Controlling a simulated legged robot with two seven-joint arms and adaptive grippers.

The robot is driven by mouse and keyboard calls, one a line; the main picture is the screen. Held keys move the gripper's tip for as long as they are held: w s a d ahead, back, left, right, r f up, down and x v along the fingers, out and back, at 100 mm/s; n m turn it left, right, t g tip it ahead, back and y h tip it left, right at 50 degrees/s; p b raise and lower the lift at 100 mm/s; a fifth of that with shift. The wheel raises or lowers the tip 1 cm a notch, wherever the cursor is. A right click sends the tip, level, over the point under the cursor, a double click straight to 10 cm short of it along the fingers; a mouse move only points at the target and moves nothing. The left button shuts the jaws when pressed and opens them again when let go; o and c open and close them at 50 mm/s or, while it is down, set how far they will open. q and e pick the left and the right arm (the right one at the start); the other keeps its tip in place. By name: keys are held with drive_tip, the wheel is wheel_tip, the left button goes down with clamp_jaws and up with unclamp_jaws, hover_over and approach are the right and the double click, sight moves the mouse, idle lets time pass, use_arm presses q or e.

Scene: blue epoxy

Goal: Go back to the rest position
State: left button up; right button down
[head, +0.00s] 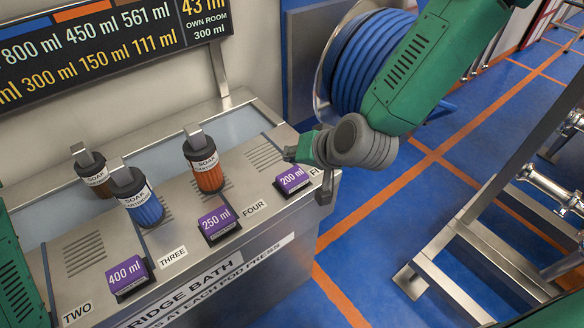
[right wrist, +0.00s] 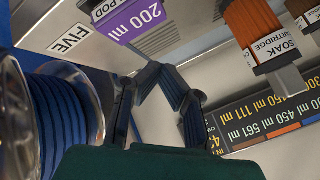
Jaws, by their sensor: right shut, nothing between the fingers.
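My right gripper (head: 292,154) is shut and empty, at the right end of the steel bath bench, close to the purple 200 ml pod (head: 292,180). I cannot tell whether it touches the bench. In the right wrist view its dark fingers (right wrist: 160,75) show near the middle, with the 200 ml pod (right wrist: 128,18) above them. My left gripper is out of view; only a green part of my own body shows at the left edge of the head view.
The bench (head: 190,238) holds a blue cartridge (head: 145,208), an orange one (head: 208,176), a brown one (head: 98,182), and purple pods marked 400 ml (head: 127,276) and 250 ml (head: 217,223). A blue hose reel (head: 345,75) stands behind my right arm. A metal frame (head: 470,235) is at right; blue floor (head: 385,215) lies between.

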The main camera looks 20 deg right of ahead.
wheel_tip(320, 180, up, 3)
drive_tip(key=shift+f+p, duration=0.2)
drive_tip(key=shift+p, duration=0.65)
drive_tip(key=shift+f, duration=0.1)
